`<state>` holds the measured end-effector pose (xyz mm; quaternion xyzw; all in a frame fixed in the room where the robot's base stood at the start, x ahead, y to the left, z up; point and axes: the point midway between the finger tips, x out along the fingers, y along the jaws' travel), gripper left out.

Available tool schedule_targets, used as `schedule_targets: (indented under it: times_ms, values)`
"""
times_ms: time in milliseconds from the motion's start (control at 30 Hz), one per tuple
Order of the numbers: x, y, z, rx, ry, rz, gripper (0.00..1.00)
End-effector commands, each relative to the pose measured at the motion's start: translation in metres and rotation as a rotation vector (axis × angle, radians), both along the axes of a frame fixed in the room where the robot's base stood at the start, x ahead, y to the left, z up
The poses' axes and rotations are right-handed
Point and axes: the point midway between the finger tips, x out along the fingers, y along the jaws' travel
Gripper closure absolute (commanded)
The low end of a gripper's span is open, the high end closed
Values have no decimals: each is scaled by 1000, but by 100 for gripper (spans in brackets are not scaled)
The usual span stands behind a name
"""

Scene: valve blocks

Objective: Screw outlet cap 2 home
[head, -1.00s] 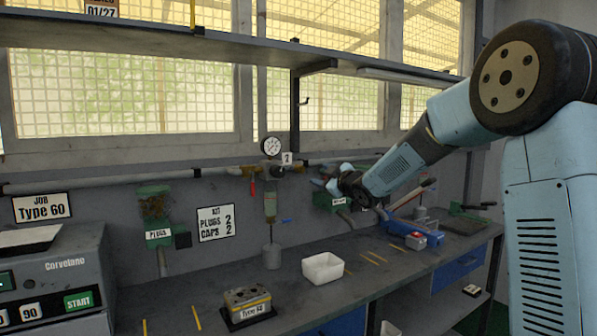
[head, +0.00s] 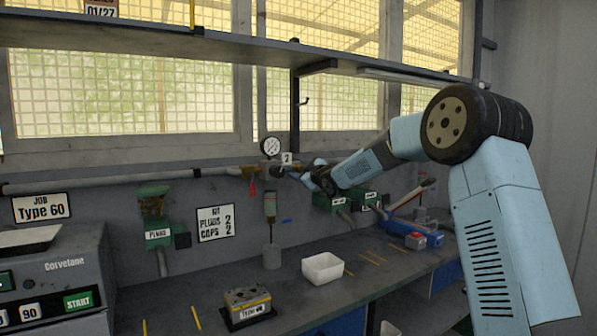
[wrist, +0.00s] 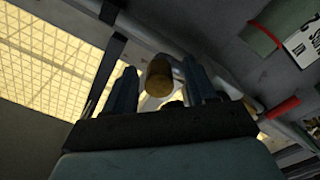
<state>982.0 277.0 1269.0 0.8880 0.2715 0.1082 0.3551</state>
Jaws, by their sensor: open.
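A brass round piece (wrist: 158,76) shows between my gripper's (wrist: 160,66) two spread fingers in the wrist view, beside a pale pipe; I cannot tell whether it is outlet cap 2 or a fitting. The fingers are open with a gap on either side of the piece. In the head view my gripper (head: 301,172) is at the wall pipe, just right of the tag marked 2 (head: 287,158). The outlet and any cap there are too small and partly hidden by my gripper to make out.
A pressure gauge (head: 271,147) stands on the pipe left of my gripper. The bench holds a Type 60 block (head: 247,303), a white bin (head: 322,268) and a blue tray (head: 402,228). A green plugs dispenser (head: 153,202) hangs on the wall. A shelf (head: 220,38) runs overhead.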

Motion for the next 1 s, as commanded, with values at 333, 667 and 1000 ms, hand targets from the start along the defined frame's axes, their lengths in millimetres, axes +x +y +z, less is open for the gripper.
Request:
schedule_targets:
  times_ms: [333, 667, 1000]
  values:
    - [7, 6, 0, 0, -1, 1, 44]
    - [7, 6, 0, 0, 0, 1, 65]
    - [7, 7, 0, 0, 1, 2, 98]
